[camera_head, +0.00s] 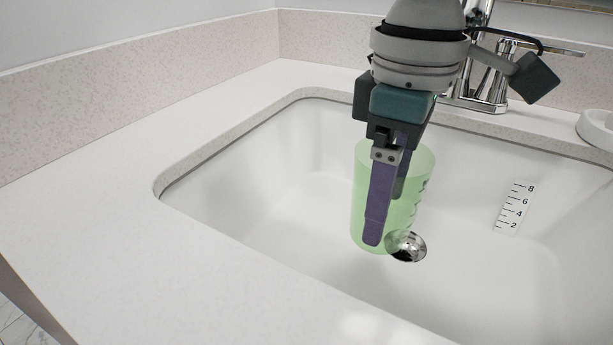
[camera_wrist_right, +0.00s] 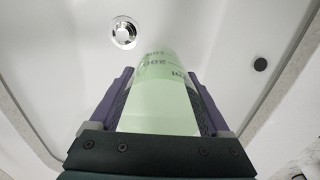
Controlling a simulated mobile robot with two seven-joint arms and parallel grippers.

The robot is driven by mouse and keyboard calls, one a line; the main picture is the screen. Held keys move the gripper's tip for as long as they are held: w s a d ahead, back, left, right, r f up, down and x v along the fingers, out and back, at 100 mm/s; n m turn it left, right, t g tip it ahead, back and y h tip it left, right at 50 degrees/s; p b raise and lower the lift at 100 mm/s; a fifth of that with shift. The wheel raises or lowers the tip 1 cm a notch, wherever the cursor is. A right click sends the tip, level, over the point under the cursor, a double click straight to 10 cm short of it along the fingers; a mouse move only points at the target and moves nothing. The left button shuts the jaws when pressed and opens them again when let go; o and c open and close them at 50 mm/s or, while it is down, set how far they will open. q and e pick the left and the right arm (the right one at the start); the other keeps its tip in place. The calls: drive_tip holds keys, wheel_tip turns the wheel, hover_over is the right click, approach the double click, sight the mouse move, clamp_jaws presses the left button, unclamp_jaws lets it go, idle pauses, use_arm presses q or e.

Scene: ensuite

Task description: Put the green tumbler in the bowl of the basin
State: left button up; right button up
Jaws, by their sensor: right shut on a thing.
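The green tumbler (camera_head: 412,178) is a translucent green cup, upright or nearly so, over the bowl of the basin (camera_head: 300,195). My right gripper (camera_head: 384,215) is shut on it, with a purple finger on either side. In the right wrist view the tumbler (camera_wrist_right: 160,100) sits between both fingers, with dark printed marks on its side. The white basin bowl also fills the background there. I cannot tell whether the tumbler's base touches the bowl. My left gripper is not in view.
The metal drain (camera_head: 407,246) lies just beside the tumbler's base in the head view. A chrome faucet (camera_head: 490,85) stands behind my right arm. A white scale strip (camera_head: 514,207) is at the bowl's right. The speckled counter (camera_head: 130,225) at left is clear.

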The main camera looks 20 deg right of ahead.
wheel_tip(320, 180, down, 3)
drive_tip(key=shift+f+b, duration=0.2)
drive_tip(key=shift+b, duration=0.1)
wheel_tip(320, 180, down, 4)
drive_tip(key=shift+r+b, duration=0.2)
drive_tip(key=shift+b, duration=0.45)
drive_tip(key=shift+f, duration=0.3)
drive_tip(key=o, duration=1.2)
